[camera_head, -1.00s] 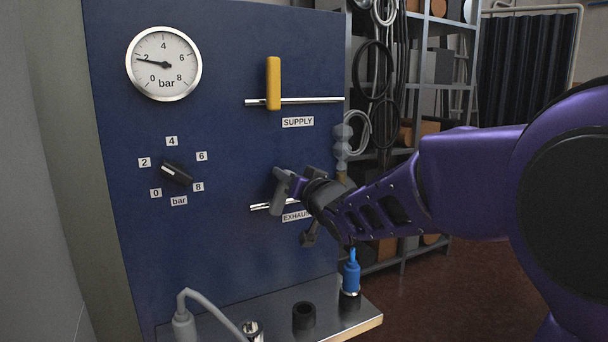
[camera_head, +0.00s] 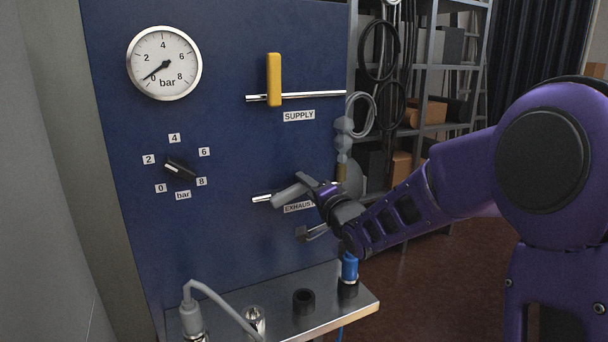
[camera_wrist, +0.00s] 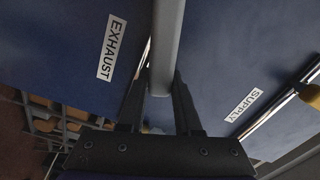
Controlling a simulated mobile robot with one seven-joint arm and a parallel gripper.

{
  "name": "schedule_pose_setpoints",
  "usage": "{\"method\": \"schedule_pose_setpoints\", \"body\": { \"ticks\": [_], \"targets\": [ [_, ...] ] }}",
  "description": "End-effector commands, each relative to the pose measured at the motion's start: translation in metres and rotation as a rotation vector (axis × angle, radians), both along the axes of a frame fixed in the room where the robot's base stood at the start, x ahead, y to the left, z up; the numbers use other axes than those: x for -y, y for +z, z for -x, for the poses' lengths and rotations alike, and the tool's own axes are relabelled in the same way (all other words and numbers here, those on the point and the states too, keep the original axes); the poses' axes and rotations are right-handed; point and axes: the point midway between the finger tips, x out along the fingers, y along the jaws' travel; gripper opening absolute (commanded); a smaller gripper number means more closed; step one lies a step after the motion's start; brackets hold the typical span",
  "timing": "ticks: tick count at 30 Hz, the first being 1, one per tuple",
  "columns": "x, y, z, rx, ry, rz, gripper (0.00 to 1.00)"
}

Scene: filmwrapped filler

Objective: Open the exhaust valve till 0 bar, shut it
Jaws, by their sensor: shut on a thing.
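The grey exhaust valve handle (camera_head: 289,195) is on the short pipe by the EXHAUST label (camera_head: 299,207). It lies tilted, its far end up to the right, close to the line of the pipe. My gripper (camera_head: 318,188) is shut on it; the fingers hide part of it and of the label. In the wrist view the handle (camera_wrist: 168,40) runs between both fingers of my gripper (camera_wrist: 163,82), beside the EXHAUST label (camera_wrist: 112,48). The round pressure gauge (camera_head: 165,55) has its needle pointing down-left, at about 0 bar.
The yellow supply handle (camera_head: 274,80) stands upright across its pipe (camera_head: 315,95) above. A black selector knob (camera_head: 180,169) sits on the blue panel at left. A metal shelf (camera_head: 335,312) with sockets and a blue connector (camera_head: 350,268) lies below my arm.

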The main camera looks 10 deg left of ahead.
Motion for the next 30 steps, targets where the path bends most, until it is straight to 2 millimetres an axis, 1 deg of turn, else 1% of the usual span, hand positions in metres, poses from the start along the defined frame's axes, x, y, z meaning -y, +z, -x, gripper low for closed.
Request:
{"method": "schedule_pose_setpoints", "body": {
  "ticks": [6,12,20,30],
  "targets": [
    [0.001,-0.01,-0.001,-0.086,0.0,-0.13,0.0],
    [0.0,-0.017,-0.001,-0.138,0.001,-0.207,0.0],
    [0.0,-0.021,-0.001,-0.169,0.001,-0.253,0.0],
    [0.0,-0.021,0.0,-0.171,0.001,-0.258,0.0]
  ]
}}
